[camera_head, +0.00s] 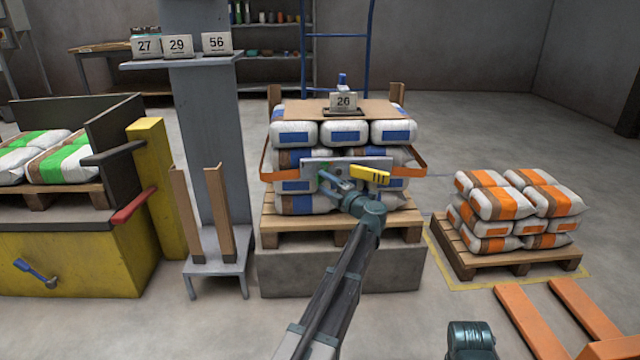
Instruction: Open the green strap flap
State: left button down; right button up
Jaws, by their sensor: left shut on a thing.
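A stack of white bags with blue labels (344,132) stands on a pallet in the middle, with an orange strap (414,174) around it. A grey buckle plate (347,162) sits on its front, with a yellow lever (370,174) at its right. A small bit of green, the green strap flap (323,170), shows at the plate's left part. My left gripper (326,180) is at this green flap and shut on it; the fingers hide most of the flap. My right gripper is out of view.
A pallet of orange-labelled bags (510,206) stands at right, with orange forks (540,325) before it. A grey stand (215,266) with wooden posts and a yellow machine (90,262) are at left. Bare floor lies in front.

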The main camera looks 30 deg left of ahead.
pick_arm(q)
jog(key=shift+w+d+n+g+y, duration=0.2)
jog(key=shift+d+n+g+y, duration=0.1)
jog(key=shift+n+g, duration=0.3)
jog(key=shift+w+d+n+g+y, duration=0.2)
jog(key=shift+d+n+g+y, duration=0.15)
jog(key=shift+g, duration=0.45)
jog(key=shift+c, duration=1.2)
grip_release()
jog(key=shift+a, duration=0.1)
jog(key=v, duration=1.4)
jog(key=shift+w+r, duration=0.15)
